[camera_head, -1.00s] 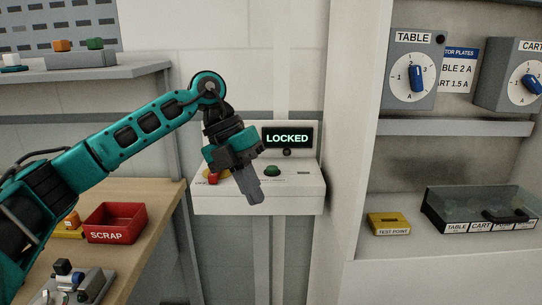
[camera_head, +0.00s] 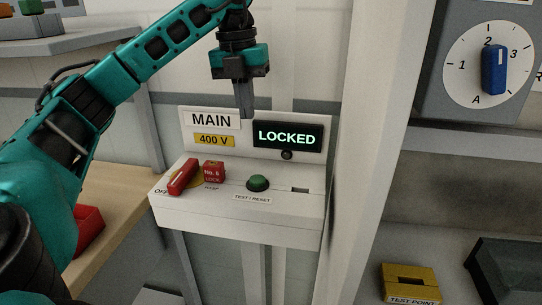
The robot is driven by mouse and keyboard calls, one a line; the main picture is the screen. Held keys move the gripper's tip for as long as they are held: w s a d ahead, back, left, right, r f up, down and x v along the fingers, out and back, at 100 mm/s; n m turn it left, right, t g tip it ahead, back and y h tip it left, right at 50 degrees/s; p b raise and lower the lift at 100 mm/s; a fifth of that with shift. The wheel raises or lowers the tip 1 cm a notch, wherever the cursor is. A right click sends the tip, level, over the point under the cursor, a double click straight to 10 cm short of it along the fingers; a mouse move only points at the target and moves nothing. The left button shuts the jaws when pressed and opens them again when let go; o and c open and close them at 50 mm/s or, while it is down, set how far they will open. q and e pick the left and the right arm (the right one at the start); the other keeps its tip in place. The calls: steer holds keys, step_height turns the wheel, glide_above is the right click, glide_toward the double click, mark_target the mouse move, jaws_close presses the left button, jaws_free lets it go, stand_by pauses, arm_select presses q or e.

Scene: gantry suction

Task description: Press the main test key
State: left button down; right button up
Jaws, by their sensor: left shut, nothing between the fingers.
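The main panel (camera_head: 200,213) is a white sloped box on the wall, labelled MAIN and 400 V. Its green test key (camera_head: 258,183) sits at the middle, above a TEST / RESET label. A lit display (camera_head: 287,135) reads LOCKED. A red handle (camera_head: 183,177) on a yellow disc is at the panel's left, with a red lock block (camera_head: 214,171) marked No. 6 beside it. My left gripper (camera_head: 246,112) is shut and empty, pointing down above the panel and apart from the green key. My right gripper is not in view.
A wooden bench with a red bin (camera_head: 88,232) is at the left. A pale upright post stands right of the panel. Beyond it are a grey dial box with a blue knob (camera_head: 494,70) and a yellow TEST POINT block (camera_head: 410,284).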

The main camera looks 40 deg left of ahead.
arm_select(q)
steer(key=b, duration=0.3)
glide_toward(256, 178)
step_height(256, 178, down, 5)
steer(key=shift+d+f, duration=0.15)
steer(key=shift+w+d+f, duration=0.1)
steer(key=shift+f, duration=0.7)
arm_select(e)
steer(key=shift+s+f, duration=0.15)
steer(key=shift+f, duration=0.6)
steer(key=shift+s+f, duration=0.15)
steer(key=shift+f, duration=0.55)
